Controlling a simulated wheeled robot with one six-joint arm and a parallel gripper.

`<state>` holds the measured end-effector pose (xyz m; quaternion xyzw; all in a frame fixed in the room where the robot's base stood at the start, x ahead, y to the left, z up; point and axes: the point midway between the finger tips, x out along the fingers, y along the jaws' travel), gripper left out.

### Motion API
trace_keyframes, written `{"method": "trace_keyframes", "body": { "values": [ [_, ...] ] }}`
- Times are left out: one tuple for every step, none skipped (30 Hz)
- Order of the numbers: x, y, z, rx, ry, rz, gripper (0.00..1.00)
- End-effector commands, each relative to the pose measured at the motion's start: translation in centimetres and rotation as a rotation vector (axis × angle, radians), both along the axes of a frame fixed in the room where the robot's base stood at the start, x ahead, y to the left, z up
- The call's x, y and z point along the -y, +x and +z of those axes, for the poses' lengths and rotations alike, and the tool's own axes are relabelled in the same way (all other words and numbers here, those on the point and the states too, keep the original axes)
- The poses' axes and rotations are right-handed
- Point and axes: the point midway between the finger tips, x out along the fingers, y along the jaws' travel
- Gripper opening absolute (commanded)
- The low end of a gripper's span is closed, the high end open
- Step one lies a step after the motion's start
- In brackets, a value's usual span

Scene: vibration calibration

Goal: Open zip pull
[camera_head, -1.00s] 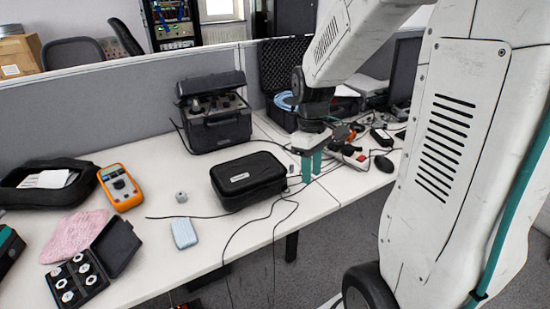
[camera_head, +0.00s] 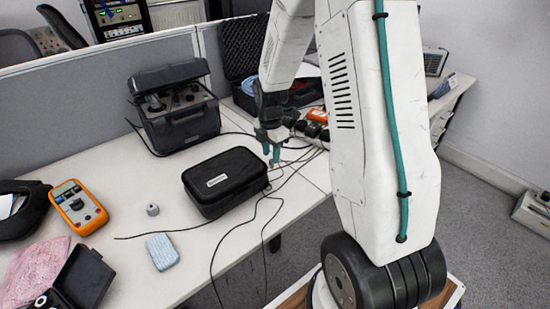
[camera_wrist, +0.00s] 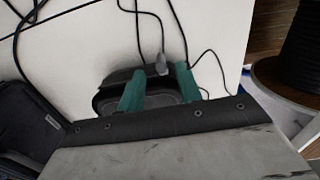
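The black zip case (camera_head: 222,184) lies closed on the white table, with a small label on its lid. Its rounded dark end also shows behind my fingers in the wrist view (camera_wrist: 108,97). My gripper (camera_head: 271,153) is beyond the right end of the case, close above the table. Its two green fingers are apart in the wrist view (camera_wrist: 160,76). A small grey tab (camera_wrist: 162,64), possibly the zip pull, appears between the fingertips; I cannot tell whether either finger touches it. The zip pull is not distinguishable in the head view.
Thin black cables (camera_head: 262,212) run beside the case and over the table's front edge. A black instrument box (camera_head: 178,115) stands behind. Sockets and cables crowd the area behind my gripper.

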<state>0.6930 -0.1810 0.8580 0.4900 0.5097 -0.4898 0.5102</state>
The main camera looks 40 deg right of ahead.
Motion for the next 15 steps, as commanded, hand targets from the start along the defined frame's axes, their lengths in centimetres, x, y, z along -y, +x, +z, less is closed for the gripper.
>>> {"method": "trace_keyframes", "body": {
  "values": [
    [-0.1,-0.1,-0.9,-0.004,0.002,0.0,0.35],
    [-0.1,-0.1,-1.3,-0.004,0.001,0.0,0.35],
    [-0.1,-0.1,-1.9,-0.004,0.001,0.0,0.35],
    [-0.1,-0.1,-2.2,-0.004,0.002,0.0,0.35],
    [-0.1,-0.1,-2.5,-0.003,0.001,-0.001,0.35],
    [0.0,-0.1,-2.9,-0.002,0.001,-0.001,0.35],
    [0.0,-0.1,-3.1,-0.002,0.001,-0.001,0.35],
    [0.0,-0.1,-3.2,-0.002,0.001,-0.002,0.35],
    [0.0,-0.1,-3.4,-0.002,0.001,-0.002,0.35],
    [0.0,-0.1,-3.5,-0.002,0.001,-0.002,0.35],
    [0.1,-0.1,-3.5,-0.002,0.001,-0.003,0.35],
    [0.1,-0.1,-3.5,-0.001,0.0,-0.003,0.35],
    [0.1,-0.1,-3.5,-0.001,0.0,-0.004,0.35],
    [0.1,-0.1,-3.5,-0.001,0.0,-0.004,0.35],
    [0.2,-0.1,-3.5,-0.001,0.0,-0.004,0.35]
  ]
}}
